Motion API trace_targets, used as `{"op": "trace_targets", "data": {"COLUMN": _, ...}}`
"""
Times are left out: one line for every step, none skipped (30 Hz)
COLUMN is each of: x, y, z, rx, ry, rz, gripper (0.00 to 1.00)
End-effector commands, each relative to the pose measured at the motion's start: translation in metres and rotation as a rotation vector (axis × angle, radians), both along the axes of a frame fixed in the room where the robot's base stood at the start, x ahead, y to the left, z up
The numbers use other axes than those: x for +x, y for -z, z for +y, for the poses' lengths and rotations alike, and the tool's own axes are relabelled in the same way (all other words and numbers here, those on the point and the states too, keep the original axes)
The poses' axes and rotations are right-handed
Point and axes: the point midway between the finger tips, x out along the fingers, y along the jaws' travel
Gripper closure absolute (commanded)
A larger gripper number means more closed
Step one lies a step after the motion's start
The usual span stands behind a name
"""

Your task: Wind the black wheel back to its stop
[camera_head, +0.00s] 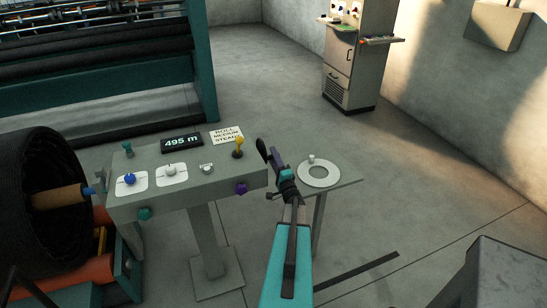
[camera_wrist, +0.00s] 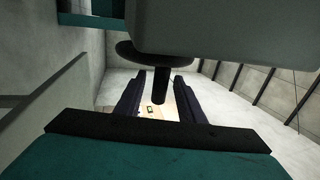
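The black wheel (camera_head: 261,149) shows nearly edge-on at the right end of the grey control console (camera_head: 188,188). In the wrist view the black wheel (camera_wrist: 135,54) is a dark disc under the console's edge, with a black handle (camera_wrist: 161,86) sticking out from it. My gripper (camera_head: 275,163) is close beside the wheel, to its right. In the wrist view my gripper (camera_wrist: 159,78) is open, its two dark fingers on either side of the handle in the picture. A gap shows on each side, so the handle is not clamped. I cannot tell how deep it sits between them.
The console carries a blue knob (camera_head: 129,179), a white knob (camera_head: 170,169), a yellow-topped lever (camera_head: 238,147) and a 495 m display (camera_head: 181,142). A purple knob (camera_head: 241,188) is on its front.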

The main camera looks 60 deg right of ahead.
Motion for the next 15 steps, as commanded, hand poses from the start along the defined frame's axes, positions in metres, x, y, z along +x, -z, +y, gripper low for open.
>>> {"op": "trace_targets", "data": {"x": 0.0003, "y": -0.0001, "z": -0.0004, "rx": 0.000, "ry": 0.000, "rz": 0.000, "gripper": 0.65}}
{"op": "trace_targets", "data": {"x": 0.0003, "y": -0.0001, "z": -0.0003, "rx": 0.000, "ry": 0.000, "rz": 0.000, "gripper": 0.65}}
{"op": "trace_targets", "data": {"x": 0.0002, "y": 0.0000, "z": -0.0003, "rx": 0.000, "ry": 0.000, "rz": 0.000, "gripper": 0.65}}
{"op": "trace_targets", "data": {"x": 0.0000, "y": -0.0001, "z": -0.0003, "rx": 0.000, "ry": 0.000, "rz": 0.000, "gripper": 0.65}}
{"op": "trace_targets", "data": {"x": 0.0000, "y": -0.0001, "z": -0.0003, "rx": 0.000, "ry": 0.000, "rz": 0.000, "gripper": 0.65}}
{"op": "trace_targets", "data": {"x": 0.0000, "y": 0.0000, "z": -0.0002, "rx": 0.000, "ry": 0.000, "rz": 0.000, "gripper": 0.65}}
{"op": "trace_targets", "data": {"x": -0.0001, "y": 0.0000, "z": -0.0003, "rx": 0.000, "ry": 0.000, "rz": 0.000, "gripper": 0.65}}
{"op": "trace_targets", "data": {"x": -0.0002, "y": 0.0000, "z": -0.0004, "rx": 0.000, "ry": 0.000, "rz": 0.000, "gripper": 0.68}}
{"op": "trace_targets", "data": {"x": -0.0003, "y": 0.0000, "z": -0.0004, "rx": 0.000, "ry": 0.000, "rz": 0.000, "gripper": 0.75}}
{"op": "trace_targets", "data": {"x": -0.0003, "y": 0.0000, "z": -0.0004, "rx": 0.000, "ry": 0.001, "rz": 0.000, "gripper": 0.80}}
{"op": "trace_targets", "data": {"x": -0.0004, "y": 0.0000, "z": -0.0003, "rx": 0.000, "ry": 0.001, "rz": 0.000, "gripper": 0.85}}
{"op": "trace_targets", "data": {"x": -0.0004, "y": 0.0000, "z": -0.0004, "rx": 0.000, "ry": 0.001, "rz": 0.000, "gripper": 0.92}}
{"op": "trace_targets", "data": {"x": -0.0004, "y": 0.0000, "z": -0.0004, "rx": 0.000, "ry": 0.001, "rz": 0.000, "gripper": 0.97}}
{"op": "trace_targets", "data": {"x": -0.0005, "y": 0.0000, "z": -0.0005, "rx": 0.000, "ry": 0.001, "rz": 0.000, "gripper": 1.00}}
{"op": "trace_targets", "data": {"x": -0.0006, "y": 0.0001, "z": -0.0004, "rx": 0.000, "ry": 0.001, "rz": 0.000, "gripper": 1.00}}
